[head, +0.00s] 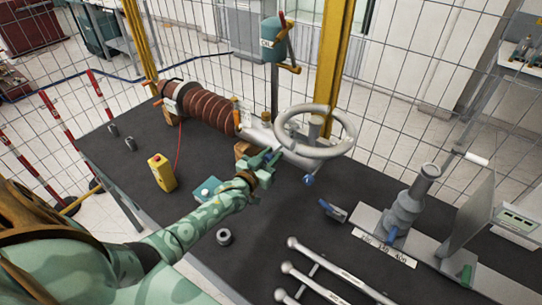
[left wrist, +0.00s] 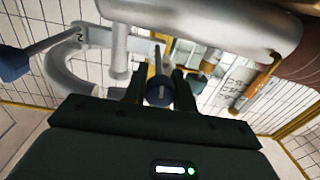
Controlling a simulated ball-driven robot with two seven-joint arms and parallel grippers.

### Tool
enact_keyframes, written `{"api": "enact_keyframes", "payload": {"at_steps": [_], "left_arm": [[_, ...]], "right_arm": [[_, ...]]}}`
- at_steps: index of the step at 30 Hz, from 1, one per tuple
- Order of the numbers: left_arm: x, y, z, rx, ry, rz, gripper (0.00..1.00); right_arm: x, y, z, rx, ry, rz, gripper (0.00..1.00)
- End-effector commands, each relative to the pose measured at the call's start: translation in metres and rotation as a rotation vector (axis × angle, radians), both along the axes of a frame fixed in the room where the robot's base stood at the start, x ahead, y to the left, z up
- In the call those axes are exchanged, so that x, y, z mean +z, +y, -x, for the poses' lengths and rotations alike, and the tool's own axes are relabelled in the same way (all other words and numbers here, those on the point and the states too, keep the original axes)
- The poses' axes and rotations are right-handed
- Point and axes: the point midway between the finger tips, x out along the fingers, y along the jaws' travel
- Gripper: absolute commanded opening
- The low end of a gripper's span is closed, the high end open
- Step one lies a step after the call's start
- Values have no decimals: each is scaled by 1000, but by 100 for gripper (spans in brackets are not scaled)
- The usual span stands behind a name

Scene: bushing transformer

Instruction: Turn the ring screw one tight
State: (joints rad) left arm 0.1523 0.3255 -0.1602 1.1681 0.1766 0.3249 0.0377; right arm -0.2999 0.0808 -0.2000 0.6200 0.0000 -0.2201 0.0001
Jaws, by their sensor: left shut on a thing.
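My left gripper (head: 266,159) is under the pale metal body of the bushing (head: 300,155), beside the brown ribbed insulator. In the left wrist view its two fingers (left wrist: 158,88) are closed on a small dark blue ring screw handle (left wrist: 158,94) below the pale body. Most of this screw is hidden in the head view. A second blue-handled screw (head: 308,180) sticks out to the right; in the left wrist view its blue handle (left wrist: 13,63) is at the left, near a bracket marked 2 (left wrist: 80,38). My right gripper is not in view.
The dark table holds a large grey ring (head: 343,142), the brown ribbed insulator (head: 205,104), a yellow box (head: 161,172), a teal box (head: 206,189), a small metal nut (head: 224,237), metal rods (head: 330,268) and a grey stand (head: 405,212). A wire fence stands behind.

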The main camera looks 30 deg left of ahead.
Motion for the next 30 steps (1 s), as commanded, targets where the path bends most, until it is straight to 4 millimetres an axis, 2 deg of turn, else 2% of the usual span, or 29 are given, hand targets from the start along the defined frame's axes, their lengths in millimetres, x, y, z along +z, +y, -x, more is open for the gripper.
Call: {"api": "enact_keyframes", "payload": {"at_steps": [9, 10, 12, 23, 26, 30], "left_arm": [[-4, 0, 2, 0, 9, -2, 4], [-4, 0, 2, 0, 9, -2, 32], [-3, 0, 1, 0, 8, -1, 48], [-1, 0, 6, 0, 3, 0, 48], [-1, 0, 21, -1, 4, 0, 48], [-1, 2, 57, 0, 7, -1, 48]], "right_arm": [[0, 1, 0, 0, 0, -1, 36], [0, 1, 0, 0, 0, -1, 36], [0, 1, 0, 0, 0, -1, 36], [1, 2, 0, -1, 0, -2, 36], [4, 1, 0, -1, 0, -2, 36], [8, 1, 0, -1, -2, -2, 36]]}}
